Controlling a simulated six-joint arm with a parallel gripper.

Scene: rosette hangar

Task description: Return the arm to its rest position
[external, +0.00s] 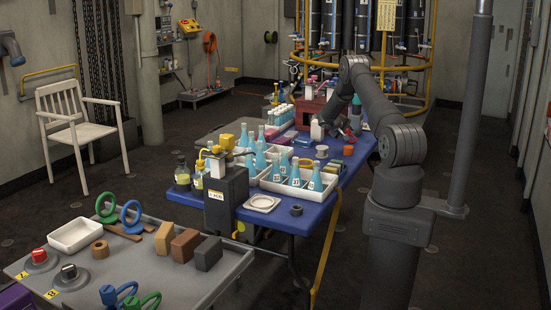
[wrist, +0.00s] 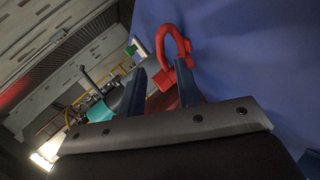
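My arm stands at the right in the external view and reaches back over the far end of the blue table (external: 275,219). My gripper (external: 343,129) is low near that end and small in this view. In the wrist view my gripper (wrist: 162,85) has its two dark fingers apart. A red ring-shaped piece (wrist: 178,45) lies on the blue surface just beyond the fingertips, with its lower end showing near the gap. I see no clear grip on it. A teal piece (wrist: 98,110) shows left of the fingers.
Blue bottles (external: 260,156) and white trays (external: 292,186) crowd the table's middle. A dark red box (external: 313,113) stands near my gripper. A grey pole (external: 465,110) rises right of my arm. A grey bench (external: 150,265) is at front left. Yellow piping (external: 430,60) stands behind.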

